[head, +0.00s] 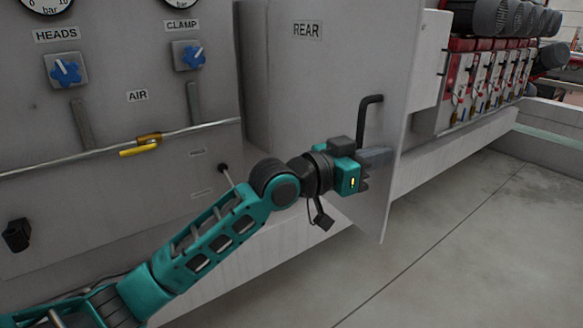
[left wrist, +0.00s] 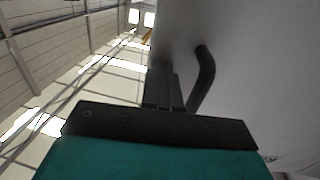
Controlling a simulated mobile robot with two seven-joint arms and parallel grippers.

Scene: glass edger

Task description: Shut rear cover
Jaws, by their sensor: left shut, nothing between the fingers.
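The rear cover (head: 320,90) is a grey panel marked REAR in the head view. It stands out from the machine at an angle, with its free edge and lower corner over the floor. A black bent handle (head: 370,112) sits on it near that edge. My left gripper (head: 377,160) is shut and empty at the lower end of the handle, close to the cover's face. In the left wrist view the shut fingers (left wrist: 164,88) lie just beside the handle (left wrist: 206,78), along the cover (left wrist: 255,70); I cannot tell whether they touch. My right gripper is not in view.
The control panel (head: 120,105) on the left carries gauges, blue knobs and a yellow-handled valve (head: 140,148) on a pipe. Several motors (head: 500,18) and red-and-white units line the machine behind the cover. The concrete floor (head: 470,240) at the right is clear.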

